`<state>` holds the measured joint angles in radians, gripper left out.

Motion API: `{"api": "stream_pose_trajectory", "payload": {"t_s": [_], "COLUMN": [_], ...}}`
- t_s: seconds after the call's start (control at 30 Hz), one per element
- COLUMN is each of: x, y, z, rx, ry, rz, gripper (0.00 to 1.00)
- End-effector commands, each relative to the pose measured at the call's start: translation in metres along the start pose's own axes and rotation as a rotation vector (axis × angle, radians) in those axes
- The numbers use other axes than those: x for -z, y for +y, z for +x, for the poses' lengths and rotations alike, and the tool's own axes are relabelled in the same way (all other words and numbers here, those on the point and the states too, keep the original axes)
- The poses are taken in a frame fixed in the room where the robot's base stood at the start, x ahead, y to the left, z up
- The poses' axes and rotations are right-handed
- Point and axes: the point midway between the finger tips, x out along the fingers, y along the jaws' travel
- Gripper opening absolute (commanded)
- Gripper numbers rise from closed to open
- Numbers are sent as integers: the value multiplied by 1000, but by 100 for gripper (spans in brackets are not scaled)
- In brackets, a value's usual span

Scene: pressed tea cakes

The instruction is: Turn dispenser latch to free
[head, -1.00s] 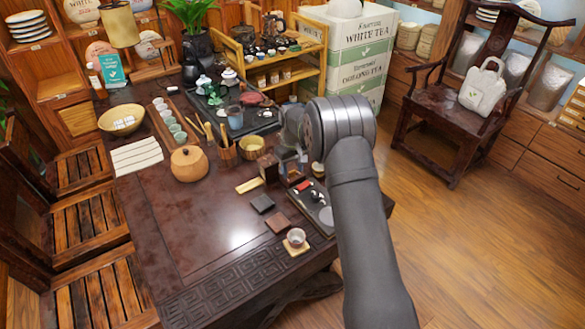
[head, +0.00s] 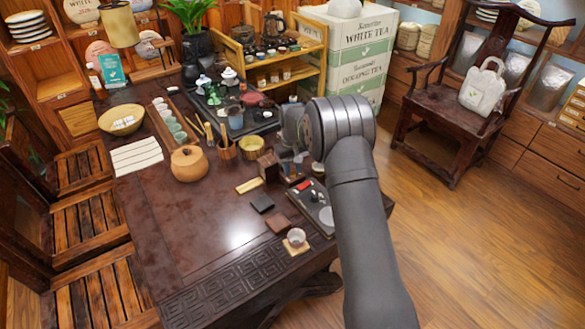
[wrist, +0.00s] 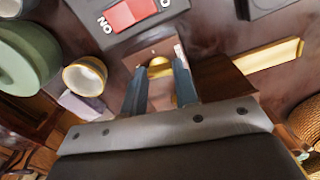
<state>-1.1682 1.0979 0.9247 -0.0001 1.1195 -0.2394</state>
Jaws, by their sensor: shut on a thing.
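In the wrist view my gripper (wrist: 160,80) has its two dark blue-grey fingers on either side of a small brass-yellow rounded piece (wrist: 160,66), which looks like the dispenser latch. The fingers are shut on it. It sits against a brown wooden block face, the dispenser (wrist: 150,51); its lower part is hidden between the fingers. In the head view my gripper (head: 297,163) is at the right side of the table, beside the brown wooden dispenser (head: 268,166). The latch cannot be made out there, and I cannot tell its turn angle.
A red rocker switch (wrist: 132,13) on a dark panel lies close beyond the fingers. A cream cup (wrist: 84,76) and green round vessel (wrist: 27,55) are at left. A black tray (head: 326,225) with small items lies nearby. The dark table's (head: 200,225) middle is mostly clear.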

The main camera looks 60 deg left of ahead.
Motion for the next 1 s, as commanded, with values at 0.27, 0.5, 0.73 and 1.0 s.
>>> {"api": "stream_pose_trajectory", "payload": {"t_s": [0.27, 0.5, 0.73, 1.0], "x": [0, 1, 1, 1], "y": [0, 0, 0, 0], "z": [-1, -1, -1, -1], "rx": [0, 0, 0, 0], "ry": [2, 2, 2, 3], "rz": [248, 478, 696, 952], "gripper": [4, 4, 4, 4]}}
